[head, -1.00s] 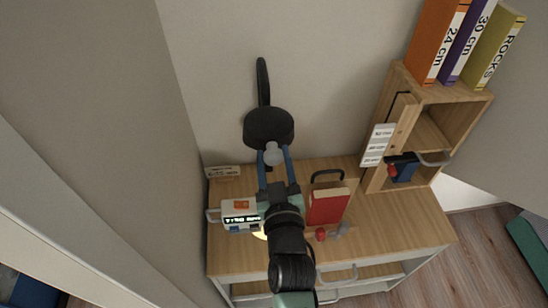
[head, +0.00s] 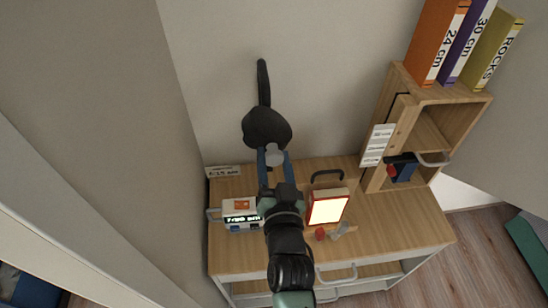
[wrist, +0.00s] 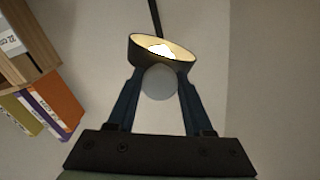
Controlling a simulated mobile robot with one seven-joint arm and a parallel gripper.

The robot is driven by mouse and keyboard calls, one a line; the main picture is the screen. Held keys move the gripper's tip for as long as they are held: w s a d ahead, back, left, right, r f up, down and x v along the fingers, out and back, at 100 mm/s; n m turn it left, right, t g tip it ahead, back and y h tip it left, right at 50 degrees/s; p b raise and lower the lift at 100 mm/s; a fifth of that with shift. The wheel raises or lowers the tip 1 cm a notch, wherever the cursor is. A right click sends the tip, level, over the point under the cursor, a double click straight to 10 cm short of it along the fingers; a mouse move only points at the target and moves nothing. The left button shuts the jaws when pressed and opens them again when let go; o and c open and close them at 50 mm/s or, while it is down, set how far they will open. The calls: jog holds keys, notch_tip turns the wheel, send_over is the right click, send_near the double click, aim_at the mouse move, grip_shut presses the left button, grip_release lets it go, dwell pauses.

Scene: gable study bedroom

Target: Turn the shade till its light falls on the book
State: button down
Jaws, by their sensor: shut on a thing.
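The dark lamp shade (head: 266,127) hangs on a black arm fixed to the wall. My gripper (head: 273,160) is shut on the pale round knob (head: 274,156) at the shade's rim. In the wrist view the knob (wrist: 160,82) sits between my two blue fingers, and the tilted shade (wrist: 165,55) shows its lit bulb inside. The red book (head: 328,208) stands propped on the desk, to the right of my arm. Its front is brightly lit.
The wooden desk (head: 400,225) holds a white clock device (head: 241,214) left of my arm. A red knob and a grey piece lie before the book. An open wooden shelf (head: 437,130) with several binders stands at the right.

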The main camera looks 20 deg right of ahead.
jog(key=shift+m, duration=0.3)
jog(key=shift+c, duration=1.5)
grip_release()
jog(key=b+v, duration=0.3)
jog(key=v, duration=1)
jog(key=shift+b, duration=0.3)
